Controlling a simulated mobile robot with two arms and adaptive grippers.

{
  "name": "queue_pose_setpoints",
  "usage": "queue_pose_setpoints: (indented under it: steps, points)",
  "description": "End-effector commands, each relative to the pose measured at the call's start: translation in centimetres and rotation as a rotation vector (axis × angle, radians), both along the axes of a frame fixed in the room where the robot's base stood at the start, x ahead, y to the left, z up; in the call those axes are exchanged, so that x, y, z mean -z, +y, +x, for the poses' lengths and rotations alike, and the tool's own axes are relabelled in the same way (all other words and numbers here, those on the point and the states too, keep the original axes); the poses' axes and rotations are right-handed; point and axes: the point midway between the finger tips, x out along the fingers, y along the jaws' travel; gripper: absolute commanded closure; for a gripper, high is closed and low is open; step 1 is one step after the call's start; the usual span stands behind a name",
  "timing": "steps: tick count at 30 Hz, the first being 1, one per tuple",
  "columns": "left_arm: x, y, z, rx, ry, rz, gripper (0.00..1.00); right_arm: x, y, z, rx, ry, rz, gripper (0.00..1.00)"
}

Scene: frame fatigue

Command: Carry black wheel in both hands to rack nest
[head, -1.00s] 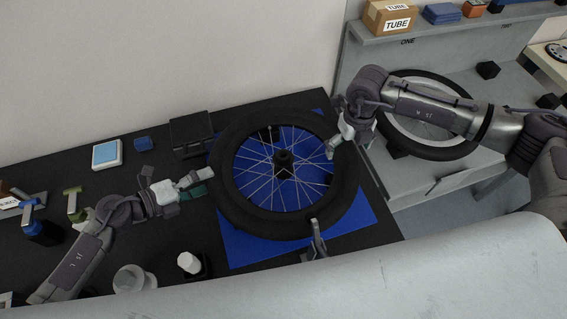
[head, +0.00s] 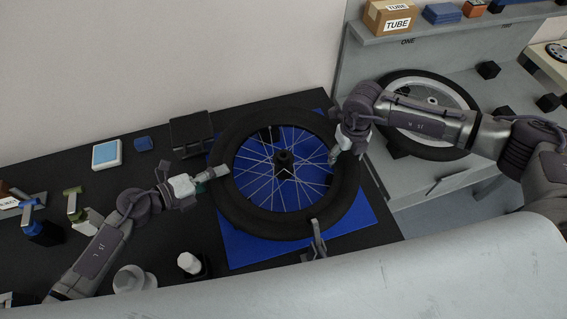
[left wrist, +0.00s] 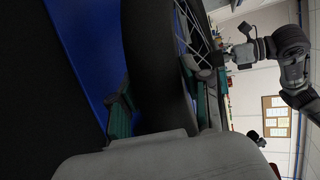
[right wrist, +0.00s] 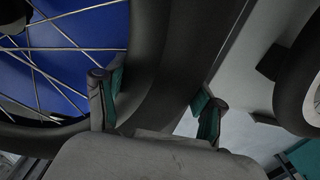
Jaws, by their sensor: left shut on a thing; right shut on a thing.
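The black wheel (head: 250,221), with a black tyre, silver spokes and a dark hub, lies over the blue mat (head: 245,250) on the dark bench. My left gripper (head: 217,173) is shut on the tyre's left side; in the left wrist view its fingers straddle the tyre (left wrist: 152,70). My right gripper (head: 343,152) is shut on the tyre's right side; the right wrist view shows one finger on each side of the tyre (right wrist: 185,60). The grey rack (head: 405,198) stands at the right; I cannot tell an empty nest in it.
Another wheel (head: 455,153) with a silver rim is on the rack, partly behind my right arm. A small clamp-like stand (head: 318,240) is at the tyre's front edge.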

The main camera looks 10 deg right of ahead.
Motion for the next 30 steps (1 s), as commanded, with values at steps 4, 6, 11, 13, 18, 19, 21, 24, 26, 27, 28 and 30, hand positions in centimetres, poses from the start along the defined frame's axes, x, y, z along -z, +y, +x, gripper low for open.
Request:
queue_pose_setpoints:
  steps: [4, 6, 11, 13, 18, 19, 21, 24, 26, 27, 28, 30]
  points:
    - [0.1, 0.0, 0.0, 0.000, 0.000, 0.002, 0.99, 0.0, 0.0, 0.0, 0.000, 0.000, 0.001, 0.79]
    - [0.1, 0.1, 0.0, 0.000, -0.001, 0.003, 1.00, 0.0, 0.0, 0.0, 0.000, 0.000, 0.001, 0.90]
    - [0.1, 0.1, 0.0, 0.000, -0.001, 0.003, 1.00, 0.0, 0.1, 0.0, 0.000, 0.000, 0.002, 1.00]
    - [-0.1, 0.0, 0.1, 0.000, -0.003, 0.001, 1.00, -0.2, 0.1, 0.1, 0.000, -0.002, 0.002, 1.00]
    - [-0.4, 0.0, 0.1, 0.000, -0.004, 0.002, 1.00, -0.4, 0.1, 0.1, -0.001, -0.003, 0.002, 1.00]
    - [-0.5, 0.0, 0.1, 0.000, -0.004, 0.002, 1.00, -0.6, 0.1, 0.1, -0.001, -0.003, 0.002, 1.00]
    - [-0.9, 0.1, 0.1, 0.000, -0.004, 0.002, 1.00, -1.0, 0.1, 0.1, -0.001, -0.003, 0.002, 1.00]
    - [-1.7, 0.1, 0.1, -0.001, -0.004, 0.003, 1.00, -1.8, 0.1, 0.1, -0.001, -0.003, 0.002, 1.00]
    - [-2.3, 0.1, 0.1, 0.001, -0.004, 0.003, 1.00, -2.4, 0.1, 0.1, -0.002, -0.003, 0.002, 1.00]
    - [-2.7, 0.1, 0.1, 0.001, -0.004, 0.003, 1.00, -2.8, 0.1, 0.1, -0.002, -0.003, 0.002, 1.00]
    - [-3.1, 0.1, 0.1, 0.001, -0.004, 0.003, 1.00, -3.2, 0.1, 0.1, -0.002, -0.002, 0.002, 1.00]
    - [-3.8, 0.1, 0.1, 0.001, -0.004, 0.003, 1.00, -3.9, 0.1, 0.1, -0.002, -0.002, 0.002, 1.00]
